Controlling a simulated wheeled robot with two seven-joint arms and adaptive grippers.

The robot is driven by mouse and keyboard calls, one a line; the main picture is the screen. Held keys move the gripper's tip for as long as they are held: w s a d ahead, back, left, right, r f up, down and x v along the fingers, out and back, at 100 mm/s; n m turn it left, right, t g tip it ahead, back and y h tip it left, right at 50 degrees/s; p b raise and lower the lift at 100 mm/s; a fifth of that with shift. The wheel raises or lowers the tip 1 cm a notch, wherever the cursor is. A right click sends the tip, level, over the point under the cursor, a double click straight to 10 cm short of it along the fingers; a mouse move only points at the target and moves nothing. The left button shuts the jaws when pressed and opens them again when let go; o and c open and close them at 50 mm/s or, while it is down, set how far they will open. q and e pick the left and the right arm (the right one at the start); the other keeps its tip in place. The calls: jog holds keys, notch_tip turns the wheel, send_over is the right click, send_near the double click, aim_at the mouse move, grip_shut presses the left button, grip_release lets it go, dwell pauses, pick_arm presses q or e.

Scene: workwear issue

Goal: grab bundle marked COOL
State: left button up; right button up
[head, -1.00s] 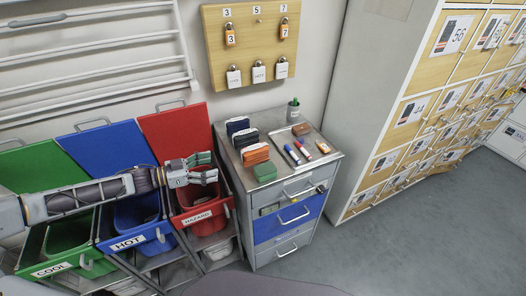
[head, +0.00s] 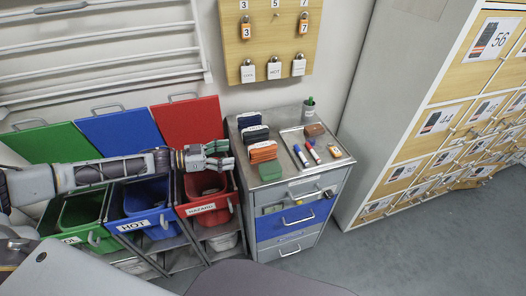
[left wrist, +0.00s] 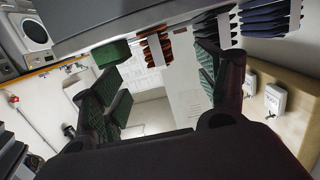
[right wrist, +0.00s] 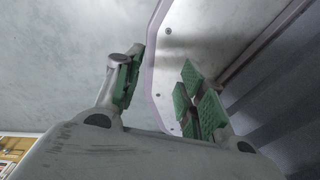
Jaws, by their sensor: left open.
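Folded bundles stand in a row on the steel cart top (head: 291,171): a navy one (head: 249,120), a dark one (head: 255,134), an orange one (head: 263,153) and a green one (head: 270,172). Their markings are too small to read, so I cannot tell which says COOL. My left gripper (head: 230,156) is open and empty, left of the orange and green bundles, over the red bin's side. In the left wrist view the green bundle (left wrist: 113,52) and orange bundle (left wrist: 155,48) show beyond its spread fingers (left wrist: 160,95). My right gripper (right wrist: 164,68) is open and empty, away from the cart.
Green (head: 80,238), blue HOT (head: 163,221) and red HAZARD (head: 222,204) bins stand left of the cart with raised lids. A tray (head: 325,164) with markers lies right of the bundles. Padlocks hang on a board (head: 268,48) behind. Lockers (head: 442,122) stand right; floor is clear there.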

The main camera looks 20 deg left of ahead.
aim_at(249, 152)
pick_arm(q)
jog(key=x, duration=0.4)
jog(key=shift+r, duration=0.1)
jog(key=shift+p+x, duration=0.35)
jog(key=shift+x, duration=1.75)
jog(key=shift+w+d, duration=0.1)
jog(key=shift+d, duration=0.1)
pick_arm(e)
jog(key=shift+s+d+r, duration=0.1)
jog(key=shift+d+r, duration=0.35)
pick_arm(q)
jog(key=shift+w+d, duration=0.1)
